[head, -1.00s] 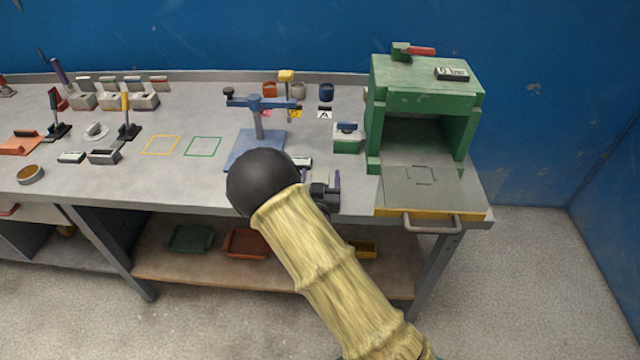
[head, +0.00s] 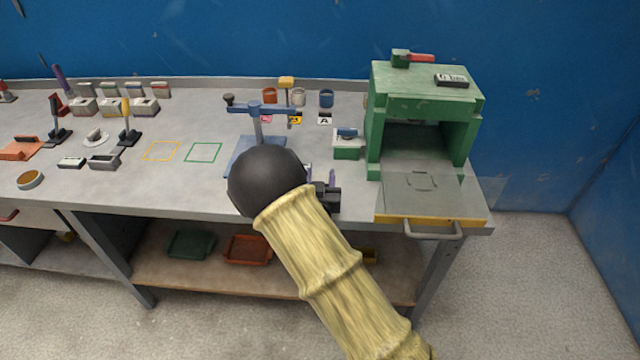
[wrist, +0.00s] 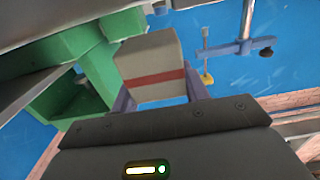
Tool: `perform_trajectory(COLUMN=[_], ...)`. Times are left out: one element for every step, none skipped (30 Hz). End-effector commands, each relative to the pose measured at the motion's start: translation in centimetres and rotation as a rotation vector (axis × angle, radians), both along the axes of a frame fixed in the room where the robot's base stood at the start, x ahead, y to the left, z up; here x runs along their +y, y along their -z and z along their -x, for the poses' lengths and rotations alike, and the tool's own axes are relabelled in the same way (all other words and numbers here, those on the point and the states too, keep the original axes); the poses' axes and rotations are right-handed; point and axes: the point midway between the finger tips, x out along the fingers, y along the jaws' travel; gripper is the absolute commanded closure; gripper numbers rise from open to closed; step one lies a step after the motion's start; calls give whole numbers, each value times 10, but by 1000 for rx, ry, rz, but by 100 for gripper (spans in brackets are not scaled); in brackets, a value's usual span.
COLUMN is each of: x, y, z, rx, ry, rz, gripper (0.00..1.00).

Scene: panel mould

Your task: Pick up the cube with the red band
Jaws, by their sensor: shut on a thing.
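The cube with the red band (wrist: 150,66) shows in the wrist view as a pale grey block with a red stripe across its face. It sits between the two purple fingers of my gripper (wrist: 160,88), which is shut on it. No surface shows touching the cube in that view. In the head view my gripper (head: 323,186) is over the bench's front edge, left of the green press. The cube cannot be made out there; my black wrist and forearm hide much of that area.
The green press (head: 425,90) with its grey plate (head: 425,198) stands right. A blue stand (head: 257,125) is just behind my wrist. Yellow (head: 161,151) and green (head: 203,152) outlines mark clear bench at left.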

Motion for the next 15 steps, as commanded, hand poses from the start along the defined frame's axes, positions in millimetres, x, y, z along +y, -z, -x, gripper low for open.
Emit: perform_trajectory(x=[0, 0, 0, 0, 0, 0, 0, 0, 0, 0, 0, 0, 0, 0, 0], y=[-10, -16, -23, -29, -34, -41, -46, -51, -57, -61, -64, -68, -71, -72, -74], z=[0, 0, 0, 0, 0, 0, 0, 0, 0, 0, 0, 0, 0, 0, 0], rx=[-4, -4, -4, -5, -5, -4, -4, -5, -4, -3, -3, -3, -3, -2, -1], ry=[0, 0, -1, -1, -1, 0, 0, 0, 0, 0, 0, 0, 0, 0, 0], rz=[-3, -4, -4, -4, -4, -4, -4, -3, -3, -3, -2, -2, -1, -1, 0], gripper=[80, 80, 80, 80, 80, 80, 80, 80, 80, 80, 80, 80, 80, 80, 80])
